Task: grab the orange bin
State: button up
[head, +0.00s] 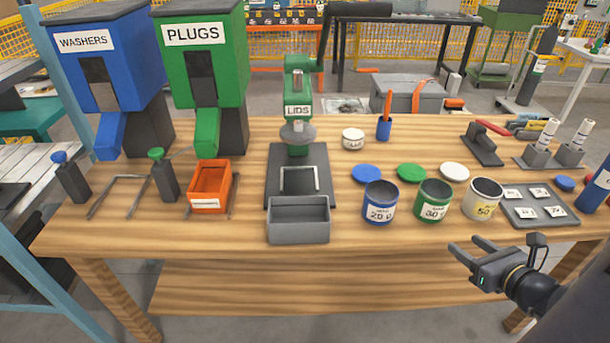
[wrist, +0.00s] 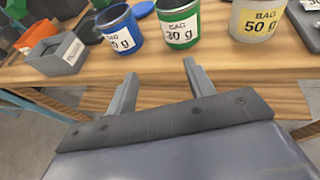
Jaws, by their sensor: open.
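The orange bin (head: 210,186) is a small open box with a white label on its front. It sits on the wooden table (head: 400,232) in front of the green PLUGS dispenser, on a grey wire stand. It also shows at the left edge of the wrist view (wrist: 38,34), partly hidden behind the grey bin. My gripper (head: 467,249) is at the table's front edge on the right, far to the right of the orange bin. It is open and empty. In the wrist view its two fingers (wrist: 160,82) point toward the table edge.
A grey bin (head: 298,222) stands to the right of the orange bin. The PLUGS dispenser (head: 203,60) rises behind the orange bin. The table's front strip is clear.

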aim_at(212, 186)
jog(key=z, duration=1.85)
jog(key=k+j+z, duration=0.25)
jog(key=z, duration=0.2)
jog(key=k+j+z, duration=0.1)
jog(key=k+z, duration=0.75)
jog(key=k+j+z, duration=0.25)
jog(key=k, duration=0.4)
jog(key=k+z, duration=0.2)
jog(key=k, duration=0.45)
jog(key=u, duration=3.1)
